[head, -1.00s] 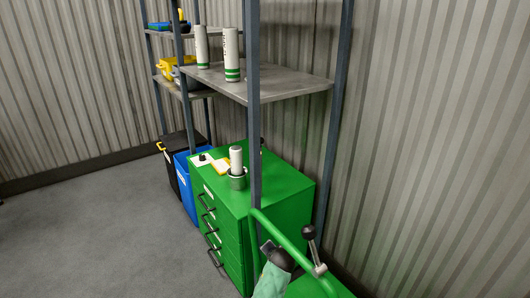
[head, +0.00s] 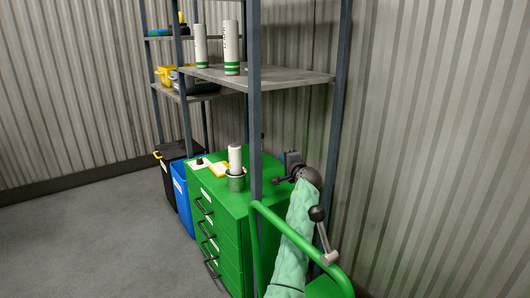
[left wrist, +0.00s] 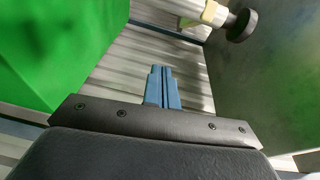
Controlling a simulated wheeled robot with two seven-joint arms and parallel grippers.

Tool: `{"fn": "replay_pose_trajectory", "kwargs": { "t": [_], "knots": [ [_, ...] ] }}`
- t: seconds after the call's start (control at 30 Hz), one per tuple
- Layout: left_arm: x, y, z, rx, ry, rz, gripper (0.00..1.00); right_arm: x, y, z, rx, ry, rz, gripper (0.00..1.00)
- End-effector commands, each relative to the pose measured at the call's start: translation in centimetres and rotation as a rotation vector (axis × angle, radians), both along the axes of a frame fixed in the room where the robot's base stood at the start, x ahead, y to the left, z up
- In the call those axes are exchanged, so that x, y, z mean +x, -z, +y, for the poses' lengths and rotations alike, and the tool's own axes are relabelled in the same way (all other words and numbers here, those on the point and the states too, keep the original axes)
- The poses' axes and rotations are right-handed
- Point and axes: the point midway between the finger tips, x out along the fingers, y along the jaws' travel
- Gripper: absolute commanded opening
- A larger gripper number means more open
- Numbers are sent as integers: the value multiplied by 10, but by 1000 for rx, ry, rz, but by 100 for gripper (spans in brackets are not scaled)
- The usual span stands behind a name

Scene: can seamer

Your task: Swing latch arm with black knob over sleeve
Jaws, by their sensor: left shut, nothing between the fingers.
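A pale sleeve (head: 235,157) stands upright in a metal cup on the green cabinet. A small dark knob (head: 262,135) shows partly hidden at the shelf upright behind it; its arm cannot be made out. In the left wrist view a black knob (left wrist: 241,25) on a cream collar is at the upper right, apart from my fingers; I cannot tell whether it is the same knob. My left gripper (head: 277,180) is right of the sleeve, beyond the shelf upright. Its blue fingers (left wrist: 162,72) are shut and empty. My right gripper is out of view.
A lever with a black ball knob (head: 317,213) stands by the green rail (head: 263,213), beside my left arm. A grey shelf (head: 280,78) holds two white tubes above the cabinet (head: 232,232). The corrugated wall (head: 430,120) is close on the right. Floor at left is clear.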

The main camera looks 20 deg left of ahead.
Motion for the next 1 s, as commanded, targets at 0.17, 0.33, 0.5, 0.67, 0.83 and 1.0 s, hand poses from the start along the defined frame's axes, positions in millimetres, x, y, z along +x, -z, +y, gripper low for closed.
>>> {"fn": "replay_pose_trajectory", "kwargs": {
  "t": [0.17, 0.33, 0.5, 0.67, 0.83, 1.0],
  "knots": [
    [12, -26, -3, 63, -7, -11, 0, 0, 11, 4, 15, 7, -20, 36],
    [19, -30, 1, 75, -8, -12, 0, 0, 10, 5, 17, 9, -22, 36],
    [37, -31, 17, 74, -10, -11, 0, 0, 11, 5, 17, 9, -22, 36],
    [58, -31, 33, 73, -9, -11, 0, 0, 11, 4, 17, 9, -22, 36],
    [75, -30, 47, 73, -8, -12, 0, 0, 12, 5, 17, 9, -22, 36],
    [88, -30, 57, 72, -9, -11, 0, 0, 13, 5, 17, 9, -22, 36]
  ]
}}
